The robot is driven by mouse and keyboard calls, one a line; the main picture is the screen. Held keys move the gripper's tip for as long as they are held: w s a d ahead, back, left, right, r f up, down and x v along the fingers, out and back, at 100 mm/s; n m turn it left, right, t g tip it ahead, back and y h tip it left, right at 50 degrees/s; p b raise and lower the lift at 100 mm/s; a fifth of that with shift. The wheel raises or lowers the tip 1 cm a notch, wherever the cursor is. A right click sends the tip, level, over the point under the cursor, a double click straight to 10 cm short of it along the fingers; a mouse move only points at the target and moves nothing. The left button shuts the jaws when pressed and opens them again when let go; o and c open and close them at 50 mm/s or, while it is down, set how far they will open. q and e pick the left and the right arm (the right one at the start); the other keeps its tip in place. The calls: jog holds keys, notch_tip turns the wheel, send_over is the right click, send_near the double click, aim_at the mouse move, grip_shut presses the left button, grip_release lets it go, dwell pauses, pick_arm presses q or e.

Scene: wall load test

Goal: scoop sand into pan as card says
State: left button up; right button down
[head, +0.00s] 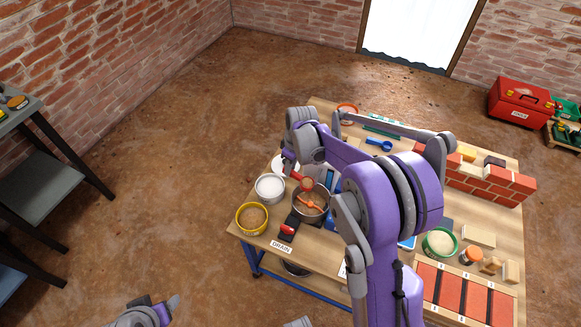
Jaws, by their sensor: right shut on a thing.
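My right gripper (289,167) is shut on a red-handled scoop (305,183), held over the far left rim of a round metal pan (325,213). An orange piece shows at the pan; I cannot tell whether it lies inside. Left of the pan are a tub of white grains (270,186) and a yellow-rimmed tub of brown sand (252,217). A green tub of pale sand (439,242) stands on the right, beyond my arm. My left gripper (170,303) is low at the left, away from the table; its jaws are unclear. I cannot make out the card.
The wooden table (262,250) is crowded, with a brick wall piece (487,181), a blue scoop (379,144) and a "DRAIN" label (281,247). A red-and-black object (287,231) lies before the pan. My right arm hides the middle.

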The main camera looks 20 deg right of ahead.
aim_at(299, 176)
jog(key=t, duration=0.1)
jog(key=s+d+t+y+b, duration=0.1)
jog(key=t, duration=0.1)
jog(key=shift+s+f+y, duration=0.25)
jog(key=shift+f+y, duration=0.05)
jog(key=t+b, duration=0.1)
jog(key=s+d+t+y+b, duration=0.1)
jog(key=shift+s+f+t+y, duration=0.3)
jog(key=shift+s+d+t+y+b, duration=0.2)
jog(key=shift+s+t+y+b, duration=0.25)
jog(key=shift+t+b, duration=0.3)
jog(key=shift+s+d+r+t+y+b, duration=0.2)
jog(key=shift+s+t+y+b, duration=0.15)
jog(key=shift+t+b, duration=0.2)
jog(key=shift+s+d+r+t+y+b, duration=0.2)
jog(key=shift+s+t+b, duration=0.15)
jog(key=shift+t+b, duration=0.15)
jog(key=shift+r+p, duration=1.6)
jog(key=shift+r, duration=0.45)
jog(key=shift+a+f, duration=0.1)
